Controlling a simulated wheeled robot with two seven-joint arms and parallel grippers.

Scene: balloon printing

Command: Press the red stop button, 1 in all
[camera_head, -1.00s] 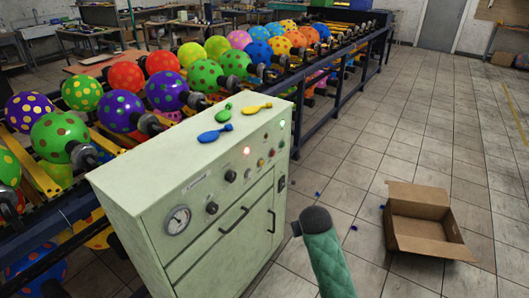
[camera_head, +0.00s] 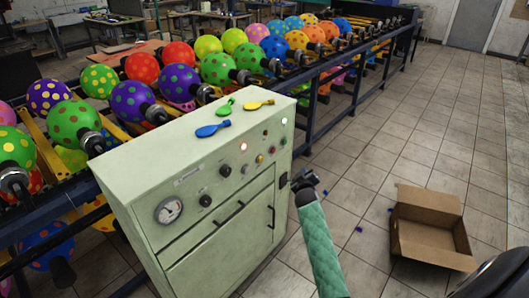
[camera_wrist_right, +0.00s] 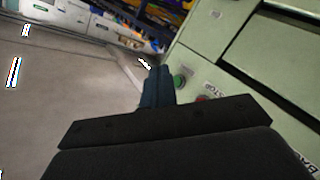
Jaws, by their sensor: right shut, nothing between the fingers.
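The red stop button (camera_wrist_right: 203,98) shows in the right wrist view, partly hidden behind my gripper, with a STOP label beside it and a green button (camera_wrist_right: 180,82) just beyond. It sits on the pale green control cabinet (camera_head: 205,235). In the head view the panel carries several small buttons and lamps, and I cannot tell for sure which is the stop button. My right gripper (camera_head: 306,179) is shut and empty, beside the cabinet's right front edge. It also shows in the right wrist view (camera_wrist_right: 159,72), apparently apart from the button. My left gripper is out of view.
Blue (camera_head: 212,129), green (camera_head: 226,106) and yellow (camera_head: 258,104) flat balloons lie on the cabinet top. A rack of dotted balloons (camera_head: 130,102) runs behind it. An open cardboard box (camera_head: 430,233) stands on the floor at the right. The floor between is mostly clear.

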